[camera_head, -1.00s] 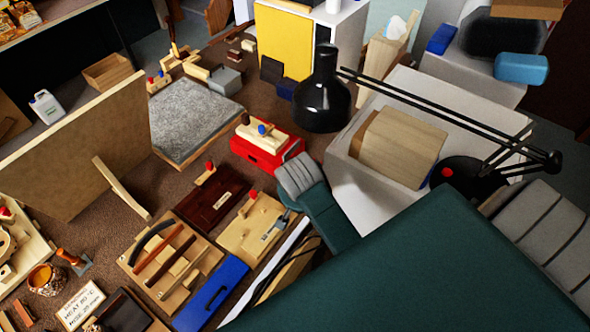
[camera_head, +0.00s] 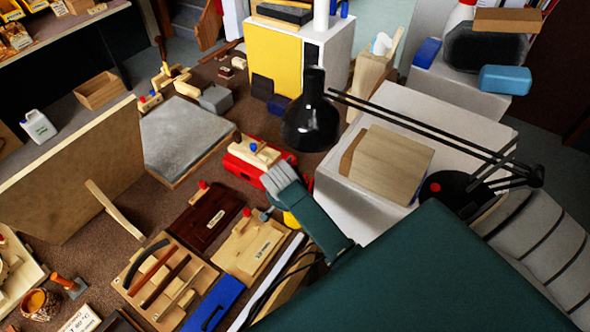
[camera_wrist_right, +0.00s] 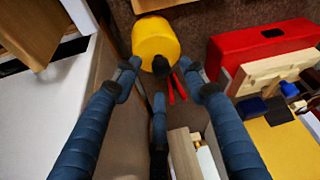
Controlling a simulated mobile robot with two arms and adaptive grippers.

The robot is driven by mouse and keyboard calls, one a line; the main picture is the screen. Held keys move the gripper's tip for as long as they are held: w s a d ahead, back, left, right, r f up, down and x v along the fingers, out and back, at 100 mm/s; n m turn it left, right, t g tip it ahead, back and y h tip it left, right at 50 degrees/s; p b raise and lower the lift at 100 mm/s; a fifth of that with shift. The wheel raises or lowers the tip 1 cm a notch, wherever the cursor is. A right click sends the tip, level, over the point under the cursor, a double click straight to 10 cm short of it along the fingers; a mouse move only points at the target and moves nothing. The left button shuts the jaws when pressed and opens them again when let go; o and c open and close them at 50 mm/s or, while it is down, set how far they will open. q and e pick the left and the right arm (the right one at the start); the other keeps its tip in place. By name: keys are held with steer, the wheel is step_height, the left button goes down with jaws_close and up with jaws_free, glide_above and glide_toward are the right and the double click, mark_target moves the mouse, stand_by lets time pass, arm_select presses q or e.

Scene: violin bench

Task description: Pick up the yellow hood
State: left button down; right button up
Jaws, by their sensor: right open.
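The yellow hood (camera_wrist_right: 153,38) is a rounded yellow piece near the top of the right wrist view, with a dark end facing the fingers. In the head view only a small yellow sliver of it (camera_head: 290,219) shows beside my right arm, which hides the rest. My right gripper (camera_wrist_right: 162,76) is open and empty, its two blue fingers apart. The hood lies just beyond the fingertips, roughly in line with the gap. My left gripper is not in view.
A red box (camera_head: 250,160) stands close to the hood. Thin red handles (camera_wrist_right: 178,86) show below the hood in the wrist view. A black lamp (camera_head: 311,125) hangs near my right arm, beside a white cabinet (camera_head: 352,212). Wooden tool trays (camera_head: 250,246) lie left of the arm.

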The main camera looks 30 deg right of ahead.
steer(key=shift+x, duration=1.6)
steer(key=shift+r, duration=0.1)
jaws_close()
steer(key=shift+w, duration=0.1)
